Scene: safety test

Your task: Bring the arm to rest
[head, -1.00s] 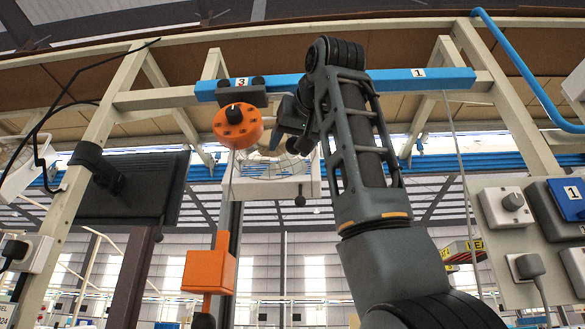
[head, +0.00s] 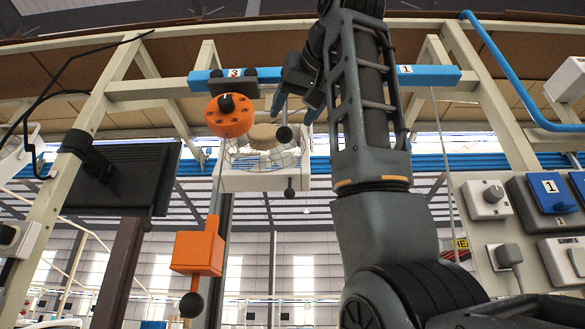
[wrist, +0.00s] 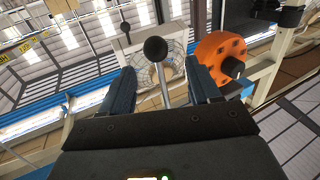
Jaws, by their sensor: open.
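My gripper (head: 295,106) is open high in the middle of the head view, in front of the white frame with a wire basket (head: 242,179). A black ball (head: 284,133) on a rod shows just below the fingers. In the wrist view my gripper (wrist: 161,82) has its two fingers apart, with the metal rod and black ball (wrist: 155,49) between them. I cannot tell whether the rod touches a finger. My arm rises from the lower right, and its top is cut off by the picture edge.
An orange disc with a black knob (head: 230,122) is close left of my gripper. A blue bar (head: 430,79) runs behind my arm. An orange box (head: 198,251) hangs lower left. A black screen (head: 122,181) is at left, a switch panel (head: 502,233) at right.

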